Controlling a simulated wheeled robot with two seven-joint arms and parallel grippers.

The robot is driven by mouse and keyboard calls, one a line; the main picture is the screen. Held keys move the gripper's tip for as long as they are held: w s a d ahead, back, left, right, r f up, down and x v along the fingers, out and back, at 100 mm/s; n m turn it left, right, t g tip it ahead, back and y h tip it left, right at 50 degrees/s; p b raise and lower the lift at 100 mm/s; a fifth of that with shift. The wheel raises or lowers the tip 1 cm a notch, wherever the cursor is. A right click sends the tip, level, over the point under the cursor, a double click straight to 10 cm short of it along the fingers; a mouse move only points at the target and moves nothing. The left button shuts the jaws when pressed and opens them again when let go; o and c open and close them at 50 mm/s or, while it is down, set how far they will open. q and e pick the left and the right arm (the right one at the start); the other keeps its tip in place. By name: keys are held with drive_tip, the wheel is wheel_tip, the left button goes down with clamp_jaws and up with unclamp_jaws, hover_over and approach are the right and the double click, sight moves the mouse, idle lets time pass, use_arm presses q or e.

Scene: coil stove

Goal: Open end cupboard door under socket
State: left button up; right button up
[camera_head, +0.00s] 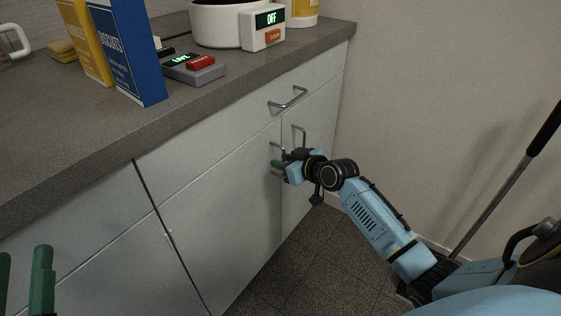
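The narrow end cupboard door (308,165) is at the right end of the pale counter front, beside the wall. It looks shut, and a vertical metal handle (303,134) shows at its upper left. A wider door (225,215) is left of it, with metal handle parts (274,144) near its right edge. My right gripper (280,161) is at those handle parts, by the seam between the doors. Its green fingers are partly hidden, so I cannot tell its grip or contact. My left gripper (23,276) is open and empty at bottom left. No socket shows.
A drawer handle (288,99) juts out above the doors. The worktop (120,135) holds boxes (127,50), a grey device (194,69) and a white cooker (262,28). A long-handled tool (497,199) leans by the right wall. The dark floor (300,268) before the doors is clear.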

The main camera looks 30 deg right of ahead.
drive_tip(key=shift+w, duration=0.1)
clamp_jaws()
idle(0.5)
